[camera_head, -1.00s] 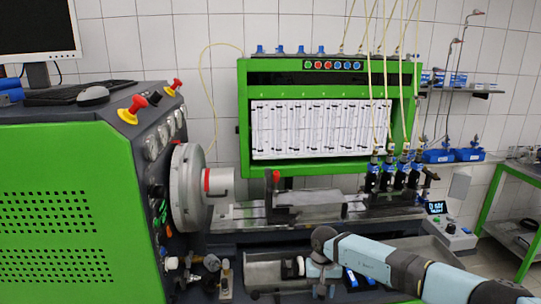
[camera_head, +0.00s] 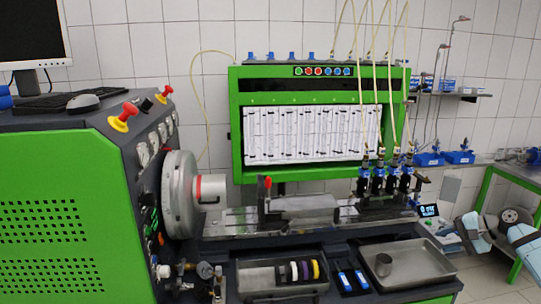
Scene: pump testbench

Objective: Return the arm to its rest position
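My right arm (camera_head: 524,240) is at the right edge of the head view, beside the testbench and clear of the trays. Its light-blue links and a dark round joint show there. The fingers of my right gripper cannot be made out, so I cannot tell whether it is open or shut. My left arm and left gripper are not in view.
A small control box with a display (camera_head: 428,210) is near my arm. A green-framed table (camera_head: 492,200) stands right.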

